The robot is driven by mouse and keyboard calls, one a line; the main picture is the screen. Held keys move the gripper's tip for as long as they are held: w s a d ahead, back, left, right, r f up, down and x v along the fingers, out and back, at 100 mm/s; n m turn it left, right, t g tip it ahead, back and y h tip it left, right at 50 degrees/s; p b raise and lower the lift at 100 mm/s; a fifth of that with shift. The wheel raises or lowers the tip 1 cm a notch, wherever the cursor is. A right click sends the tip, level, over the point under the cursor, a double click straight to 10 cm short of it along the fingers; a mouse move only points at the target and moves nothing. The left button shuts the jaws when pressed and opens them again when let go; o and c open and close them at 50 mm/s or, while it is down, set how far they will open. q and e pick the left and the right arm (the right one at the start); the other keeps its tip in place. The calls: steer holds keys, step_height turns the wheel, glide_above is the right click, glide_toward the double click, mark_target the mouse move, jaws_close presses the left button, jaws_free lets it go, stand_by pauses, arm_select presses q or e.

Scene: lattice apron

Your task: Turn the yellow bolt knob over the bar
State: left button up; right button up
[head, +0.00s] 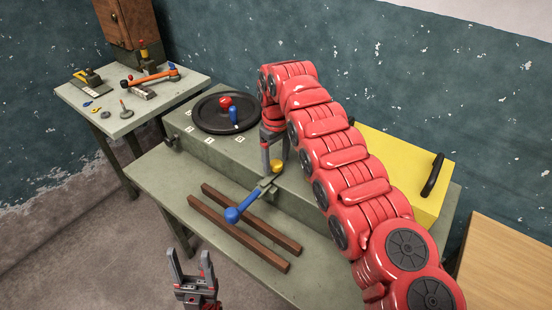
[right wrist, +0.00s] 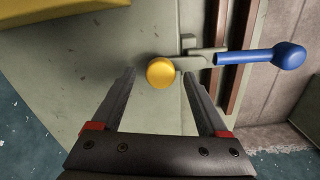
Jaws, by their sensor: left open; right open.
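The yellow bolt knob (head: 277,166) sits on the green-grey box beside the metal bar bracket (head: 268,183). A lever with a blue handle (head: 243,207) and round blue end reaches from the bracket toward the front left. My right gripper (head: 274,160) points down just behind the knob, open. In the right wrist view the knob (right wrist: 160,72) is just beyond and between the open fingertips (right wrist: 160,78), with nothing clearly gripped. The blue handle (right wrist: 262,55) is to the right there. My left gripper (head: 192,262) is open and empty at the bottom, in front of the table.
Two brown rails (head: 240,228) lie on the green table. A black turntable (head: 206,122) with red and blue knobs is at the box's left. A yellow box (head: 400,165) with a black handle stands right. A side table (head: 125,122) with tools is at back left.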

mark_target(275, 163)
step_height(275, 163, up, 3)
steer(key=shift+a+f, duration=0.1)
steer(key=shift+a, duration=0.05)
step_height(275, 163, up, 4)
steer(key=shift+f+p, duration=0.1)
steer(key=shift+p, duration=1.15)
step_height(275, 163, up, 10)
steer(key=p, duration=1)
steer(key=shift+r+p, duration=0.25)
steer(key=shift+p, duration=0.05)
steer(key=shift+s, duration=0.1)
